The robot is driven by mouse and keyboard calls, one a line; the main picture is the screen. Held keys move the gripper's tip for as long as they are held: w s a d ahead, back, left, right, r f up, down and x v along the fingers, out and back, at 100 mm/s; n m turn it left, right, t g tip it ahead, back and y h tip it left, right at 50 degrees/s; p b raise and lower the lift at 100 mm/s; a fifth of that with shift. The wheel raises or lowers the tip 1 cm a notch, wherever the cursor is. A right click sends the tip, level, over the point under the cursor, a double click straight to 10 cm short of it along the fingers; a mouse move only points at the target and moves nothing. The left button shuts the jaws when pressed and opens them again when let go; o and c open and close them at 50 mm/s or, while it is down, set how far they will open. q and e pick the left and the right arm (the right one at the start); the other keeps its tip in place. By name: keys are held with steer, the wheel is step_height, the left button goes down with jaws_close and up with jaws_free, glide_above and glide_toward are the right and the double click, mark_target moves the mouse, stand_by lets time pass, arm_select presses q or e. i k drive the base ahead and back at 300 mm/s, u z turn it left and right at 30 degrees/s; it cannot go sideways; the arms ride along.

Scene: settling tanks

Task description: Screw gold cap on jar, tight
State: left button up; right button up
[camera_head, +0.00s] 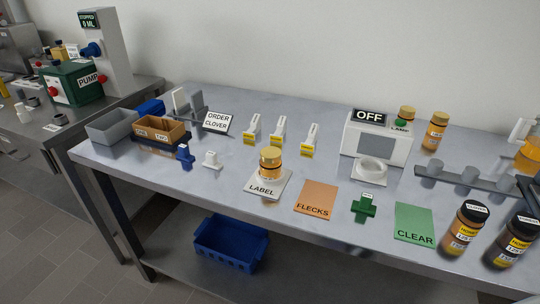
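A small amber jar (270,169) stands upright on the white stand marked LABEL (253,188), near the front middle of the table. A gold cap (271,154) sits on top of this jar, looking level; how tightly it is screwed cannot be told. Another amber jar with a gold top (435,132) stands at the back right. A further gold-topped jar (405,114) shows partly behind the white box marked OFF. Neither of my grippers is in view.
Orange FLECKS (316,197) and green CLEAR (414,225) mats lie right of the stand, with a green cross-shaped piece (364,207) between. Dark-topped honey jars (466,229) stand front right. Yellow-labelled white pieces (280,130) stand behind. A grey bin (112,126) is at left.

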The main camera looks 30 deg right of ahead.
mark_target(268, 171)
steer(key=k, duration=1.35)
steer(key=z, duration=0.3)
steer(key=i, duration=0.55)
steer(key=z, duration=0.5)
steer(key=i, duration=1.15)
steer(key=u, duration=0.35)
